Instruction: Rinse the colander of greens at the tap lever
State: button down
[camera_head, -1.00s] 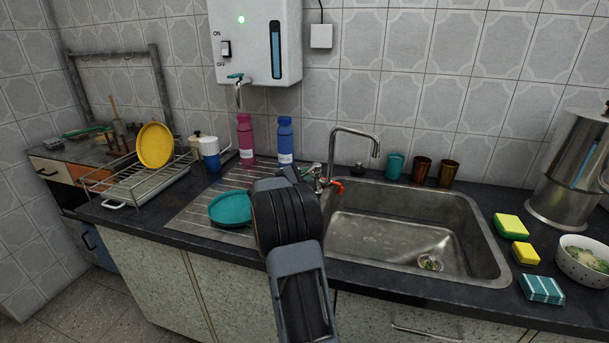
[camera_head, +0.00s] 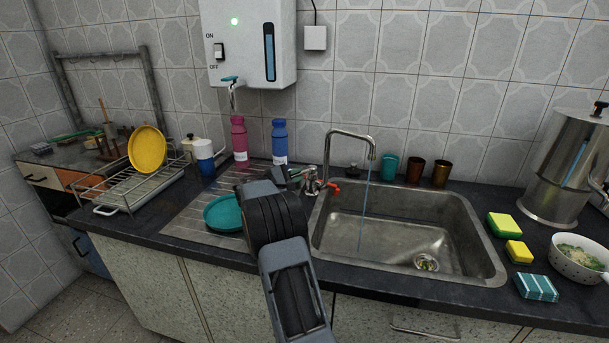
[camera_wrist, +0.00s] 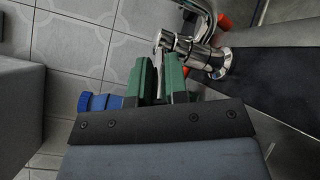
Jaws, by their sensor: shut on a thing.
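The colander of greens (camera_head: 580,262) is white and stands on the counter at the far right, cut off by the frame edge. The chrome tap (camera_head: 352,135) rises at the back of the sink, and a thin stream of water (camera_head: 364,205) falls from its spout into the basin. My gripper (camera_head: 302,176) is at the left side of the tap's base, partly hidden behind my wrist. In the wrist view its green fingers are shut on the thin metal tap lever (camera_wrist: 160,66), beside the chrome tap body (camera_wrist: 205,58). A red handle (camera_head: 333,187) shows on the tap.
The steel sink (camera_head: 400,235) is empty but for its drain. Sponges (camera_head: 507,226) and a striped cloth (camera_head: 536,287) lie between sink and colander. Several cups (camera_head: 413,171) stand behind the sink. A teal plate (camera_head: 223,213) and bottles (camera_head: 279,142) are at the left.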

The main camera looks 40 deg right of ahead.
jog(key=c, duration=1.1)
grip_release()
jog(key=a, duration=0.4)
jog(key=w+a, duration=0.1)
jog(key=a, duration=0.4)
jog(key=w+a, duration=0.1)
jog(key=a, duration=0.3)
jog(key=shift+a, duration=0.35)
jog(key=shift+s, duration=0.15)
